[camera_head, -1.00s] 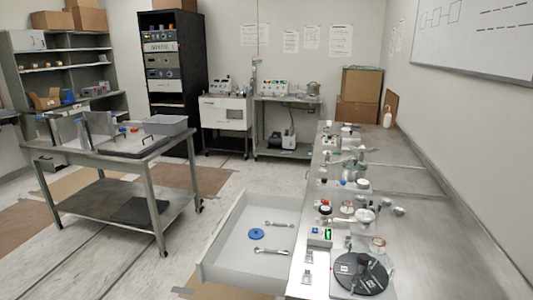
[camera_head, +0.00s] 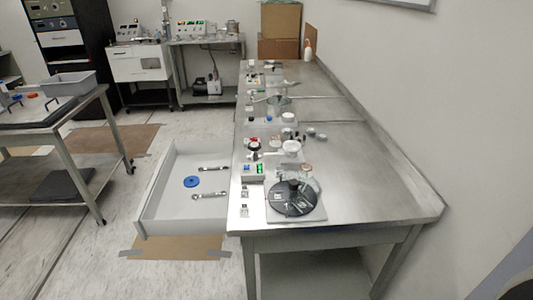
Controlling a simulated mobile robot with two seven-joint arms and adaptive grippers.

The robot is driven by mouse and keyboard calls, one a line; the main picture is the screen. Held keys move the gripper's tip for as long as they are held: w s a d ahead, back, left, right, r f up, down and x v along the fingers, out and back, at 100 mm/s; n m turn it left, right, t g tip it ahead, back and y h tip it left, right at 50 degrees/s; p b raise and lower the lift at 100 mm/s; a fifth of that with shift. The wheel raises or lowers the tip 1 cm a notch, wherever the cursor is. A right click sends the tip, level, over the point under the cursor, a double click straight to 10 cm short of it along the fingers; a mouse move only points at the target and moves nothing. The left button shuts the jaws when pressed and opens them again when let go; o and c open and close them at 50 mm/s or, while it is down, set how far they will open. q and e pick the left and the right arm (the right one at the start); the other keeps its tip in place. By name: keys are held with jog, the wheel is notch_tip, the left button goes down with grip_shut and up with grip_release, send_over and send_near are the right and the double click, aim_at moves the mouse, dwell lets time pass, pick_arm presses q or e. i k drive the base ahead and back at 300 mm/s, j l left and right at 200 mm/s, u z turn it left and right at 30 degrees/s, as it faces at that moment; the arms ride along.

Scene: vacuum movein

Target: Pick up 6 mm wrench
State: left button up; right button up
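An open white drawer (camera_head: 165,212) sticks out to the left from the steel workbench (camera_head: 375,185). Two metal wrenches lie flat in it: an upper wrench (camera_head: 213,169) and a lower wrench (camera_head: 209,195). I cannot read their sizes, so I cannot tell which is the 6 mm one. A blue round disc (camera_head: 191,182) lies to the left of the wrenches. Neither of my grippers shows in the head view.
A black round fixture (camera_head: 291,198) and several small parts stand on the workbench. A steel cart (camera_head: 60,140) with a grey bin (camera_head: 68,82) is at the left. The floor between cart and drawer is clear.

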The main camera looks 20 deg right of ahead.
aim_at(225, 168)
jog(key=i+j+z, duration=0.15)
jog(key=j, duration=0.3)
jog(key=i+j+z, duration=0.15)
jog(key=j, duration=0.35)
jog(key=j+z, duration=0.2)
jog(key=j, duration=0.25)
jog(key=i+j+z, duration=0.1)
jog(key=j+z, duration=0.15)
jog(key=j, duration=0.2)
jog(key=i+j+z, duration=0.1)
jog(key=j+z, duration=0.15)
jog(key=j, duration=0.25)
jog(key=i+j+z, duration=0.15)
jog(key=j+z, duration=0.15)
jog(key=i+j+z, duration=0.1)
jog(key=j+z, duration=0.15)
jog(key=j, duration=0.3)
jog(key=i+j+z, duration=0.25)
jog(key=i+j, duration=0.15)
jog(key=j, duration=0.25)
jog(key=i+j+z, duration=0.15)
jog(key=j, duration=0.2)
jog(key=k+z, duration=0.15)
